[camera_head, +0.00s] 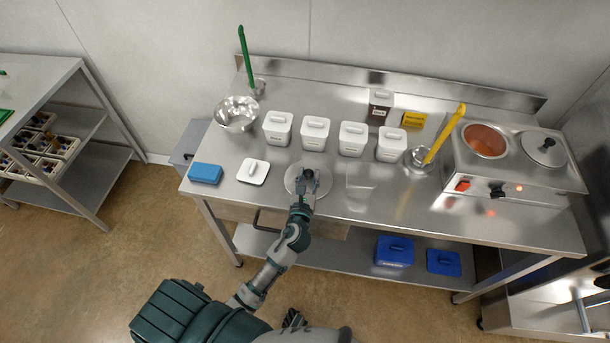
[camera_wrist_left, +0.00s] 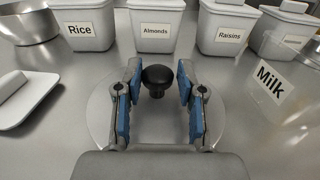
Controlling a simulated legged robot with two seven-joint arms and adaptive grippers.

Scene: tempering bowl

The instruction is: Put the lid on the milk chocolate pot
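A round steel lid (camera_head: 293,186) with a black knob lies flat on the table in front of the white tubs. It also shows in the left wrist view (camera_wrist_left: 150,127), its knob (camera_wrist_left: 157,76) between my finger pads. My left gripper (camera_head: 309,176) is over the lid, its blue-padded fingers (camera_wrist_left: 157,108) open on both sides of the knob, with gaps visible. The steel warmer (camera_head: 514,181) stands at the right. Its left pot (camera_head: 486,141) is uncovered with reddish-brown contents; its right pot has a lid (camera_head: 545,148). Dark finger-like parts at the bottom may be my right gripper (camera_head: 292,318).
White tubs (camera_head: 315,134) line up behind. A white lid (camera_head: 253,171) and blue block (camera_head: 205,173) lie left.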

